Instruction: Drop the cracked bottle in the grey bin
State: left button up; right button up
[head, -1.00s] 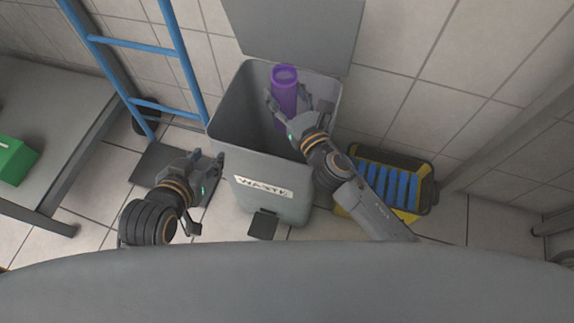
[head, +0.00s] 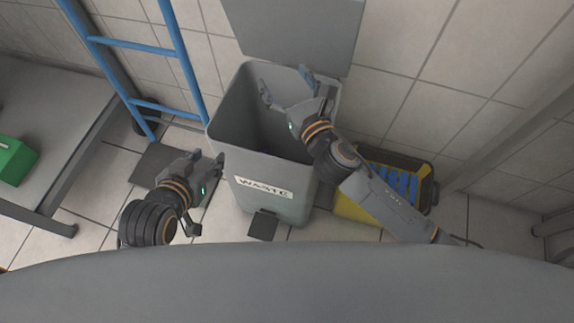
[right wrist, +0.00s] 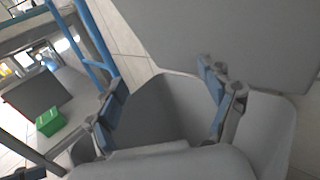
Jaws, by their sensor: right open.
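The grey bin (head: 226,146), labelled WASTE, stands on the floor with its lid (head: 296,30) up. Its open mouth also shows in the right wrist view (right wrist: 185,90). My right gripper (head: 285,84) is open and empty over the bin's mouth; its spread fingers show in the right wrist view (right wrist: 160,92). The cracked bottle is not visible in any view now. The bin's floor is partly hidden by my right gripper and the front wall. My left gripper (head: 208,158) is left of the bin, its fingers apart with nothing between them.
A blue ladder (head: 150,48) stands left of the bin. A bench (head: 60,120) with a green box (head: 14,160) is further left. A yellow and black crate (head: 424,180) with blue items sits right of the bin. A tiled wall is close behind.

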notch_tip(320, 180, up, 6)
jog(key=shift+f, duration=0.15)
jog(key=shift+s+f, duration=0.1)
jog(key=shift+s, duration=0.05)
dwell(0.4)
